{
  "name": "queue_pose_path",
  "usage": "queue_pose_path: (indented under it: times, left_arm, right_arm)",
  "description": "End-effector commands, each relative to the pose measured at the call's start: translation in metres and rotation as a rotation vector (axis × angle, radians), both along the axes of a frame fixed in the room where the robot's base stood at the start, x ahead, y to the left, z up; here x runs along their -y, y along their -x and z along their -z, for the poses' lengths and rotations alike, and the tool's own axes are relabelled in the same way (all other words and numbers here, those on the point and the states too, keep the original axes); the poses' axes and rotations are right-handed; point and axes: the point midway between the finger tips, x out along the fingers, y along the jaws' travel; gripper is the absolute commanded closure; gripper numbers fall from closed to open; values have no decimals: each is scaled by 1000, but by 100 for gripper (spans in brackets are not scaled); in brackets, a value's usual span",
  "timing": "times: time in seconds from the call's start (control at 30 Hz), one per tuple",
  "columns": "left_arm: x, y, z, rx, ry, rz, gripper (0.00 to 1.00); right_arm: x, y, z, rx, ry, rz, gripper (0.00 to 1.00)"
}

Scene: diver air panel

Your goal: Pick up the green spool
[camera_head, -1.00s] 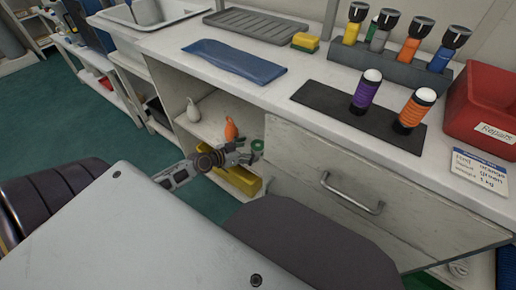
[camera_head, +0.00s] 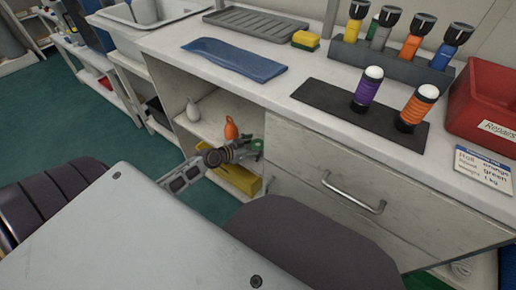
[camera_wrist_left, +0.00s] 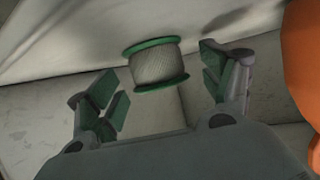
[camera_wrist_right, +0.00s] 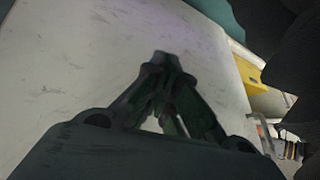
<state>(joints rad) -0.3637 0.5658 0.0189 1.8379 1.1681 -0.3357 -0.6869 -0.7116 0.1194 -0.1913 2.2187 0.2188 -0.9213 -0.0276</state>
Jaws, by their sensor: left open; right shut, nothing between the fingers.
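The green spool (camera_wrist_left: 156,66) has green flanges and a pale grey wound middle. In the left wrist view it sits between the two fingers of my open left gripper (camera_wrist_left: 165,90), apart from both of them. In the head view the spool (camera_head: 257,145) shows small at the opening of the cabinet shelf, and my left gripper (camera_head: 246,150) is right beside it. My right gripper (camera_wrist_right: 165,65) shows only in its own wrist view, shut and empty in front of a pale panel.
An orange bottle (camera_head: 231,128) stands close to the left gripper, also at the right edge of the left wrist view (camera_wrist_left: 303,65). A white bottle (camera_head: 193,110) and a yellow box (camera_head: 243,181) are in the cabinet. The drawer handle (camera_head: 352,195) juts out to the right.

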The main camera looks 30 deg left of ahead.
Motion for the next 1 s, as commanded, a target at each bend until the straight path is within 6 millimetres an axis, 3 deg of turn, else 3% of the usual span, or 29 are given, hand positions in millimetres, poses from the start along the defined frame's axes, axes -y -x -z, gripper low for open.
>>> queue_pose_path:
  times: [0.23, 0.73, 1.0]
  left_arm:
    - [4, -10, 5, 0, 1, 1, 20]
    - [4, -11, 5, -1, 0, 0, 20]
    - [4, -11, 5, -1, 0, 0, 53]
  right_arm:
    - [-2, 0, 8, 7, -15, 11, 100]
    - [-2, 1, 7, 6, -16, 11, 100]
    - [0, 1, 6, 7, -9, 6, 100]
